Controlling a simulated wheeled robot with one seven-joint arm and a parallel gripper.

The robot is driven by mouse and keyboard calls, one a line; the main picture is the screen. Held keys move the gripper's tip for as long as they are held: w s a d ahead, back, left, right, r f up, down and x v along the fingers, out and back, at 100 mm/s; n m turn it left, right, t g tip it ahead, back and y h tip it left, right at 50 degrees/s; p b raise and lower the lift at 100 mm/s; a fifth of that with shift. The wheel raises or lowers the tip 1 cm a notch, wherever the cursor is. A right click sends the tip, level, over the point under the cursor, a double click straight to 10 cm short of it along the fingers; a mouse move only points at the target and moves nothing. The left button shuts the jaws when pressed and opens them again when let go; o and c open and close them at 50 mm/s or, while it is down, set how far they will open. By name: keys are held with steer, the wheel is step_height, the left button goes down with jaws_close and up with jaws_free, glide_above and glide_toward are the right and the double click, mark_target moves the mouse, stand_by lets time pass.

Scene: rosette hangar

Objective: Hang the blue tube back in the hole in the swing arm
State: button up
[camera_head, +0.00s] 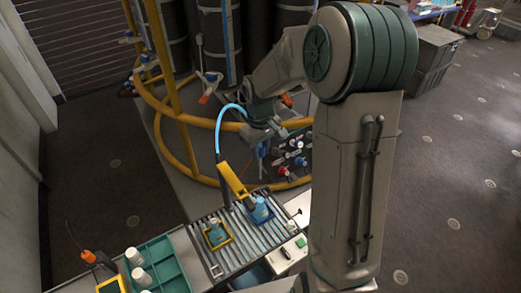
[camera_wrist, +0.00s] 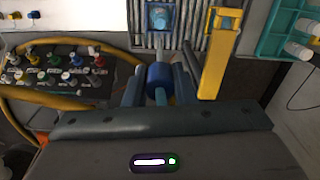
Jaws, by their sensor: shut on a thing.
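My gripper (camera_head: 262,150) is at the centre of the head view, pointing down. In the wrist view my gripper (camera_wrist: 159,84) is shut on the blue tube's dark blue collar (camera_wrist: 159,77), with a light-blue piece showing below it. The light-blue tube (camera_head: 218,128) arches left from near my wrist and drops toward a dark post beside the swing arm. The yellow swing arm (camera_head: 233,179) is left of and below my gripper, apart from the held end. It also shows right of the fingers in the wrist view (camera_wrist: 214,68). Its hole cannot be made out.
A roller conveyor (camera_head: 230,247) carries blue items in yellow and blue frames below the swing arm. A green tray (camera_head: 160,268) with white cups stands at lower left. A panel of coloured valves (camera_head: 293,153) and yellow rails (camera_head: 178,160) lie close behind my gripper.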

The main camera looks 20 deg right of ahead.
steer(key=shift+r+p, duration=2.85)
steer(key=shift+r, duration=1.25)
steer(key=s+a+f+b, duration=0.2)
steer(key=s+a+b, duration=0.2)
steer(key=s+a, duration=0.3)
steer(key=shift+a+f+b, duration=0.15)
steer(key=shift+a+b, duration=0.15)
steer(key=shift+b, duration=0.05)
steer(key=shift+f+b, duration=0.3)
steer(key=shift+f, duration=0.15)
